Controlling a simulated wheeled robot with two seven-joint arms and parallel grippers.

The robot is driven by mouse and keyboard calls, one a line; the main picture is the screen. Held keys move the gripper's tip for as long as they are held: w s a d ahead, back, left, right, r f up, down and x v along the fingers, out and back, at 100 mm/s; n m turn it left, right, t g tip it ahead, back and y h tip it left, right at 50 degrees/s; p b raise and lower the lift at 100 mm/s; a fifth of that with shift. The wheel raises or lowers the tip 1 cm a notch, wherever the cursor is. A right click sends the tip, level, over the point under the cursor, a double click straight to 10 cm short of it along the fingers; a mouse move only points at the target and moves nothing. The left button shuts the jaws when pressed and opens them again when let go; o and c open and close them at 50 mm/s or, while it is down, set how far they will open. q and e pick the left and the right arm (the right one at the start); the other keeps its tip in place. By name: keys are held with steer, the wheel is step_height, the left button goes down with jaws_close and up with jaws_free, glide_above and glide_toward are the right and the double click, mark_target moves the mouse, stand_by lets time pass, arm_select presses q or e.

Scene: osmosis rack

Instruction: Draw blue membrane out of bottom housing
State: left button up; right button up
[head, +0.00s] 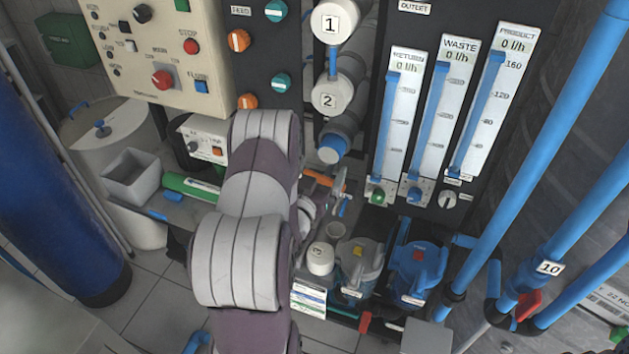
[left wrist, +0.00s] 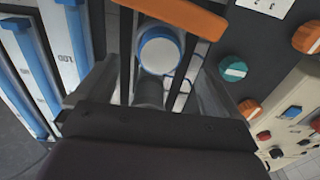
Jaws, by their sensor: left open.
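The blue membrane shows as a pale round end with a blue rim (head: 331,151) at the mouth of the grey bottom housing (head: 345,126), below the housings numbered 1 and 2. In the left wrist view the membrane end (left wrist: 160,51) lies ahead, in line with the gap between the fingers. My left gripper (left wrist: 152,82) is open, with one finger on each side of the gap; I see no contact with the membrane. In the head view my left arm hides much of this gripper (head: 322,195), which is below the bottom housing. My right gripper is out of view.
An orange bar (left wrist: 178,14) is close to the membrane end. The flow meter panel (head: 438,110) stands to the right and the control panel (head: 160,58) to the left.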

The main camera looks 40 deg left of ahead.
mark_target(328, 155)
arm_select(q)
steer(key=shift+b+x, duration=0.8)
steer(key=shift+x, duration=2.3)
steer(key=shift+r, duration=0.1)
steer(key=c, duration=1.3)
steer(key=shift+p+v, duration=0.5)
steer(key=shift+v, duration=4.8)
steer(key=o, duration=1.3)
steer(key=shift+c, duration=0.2)
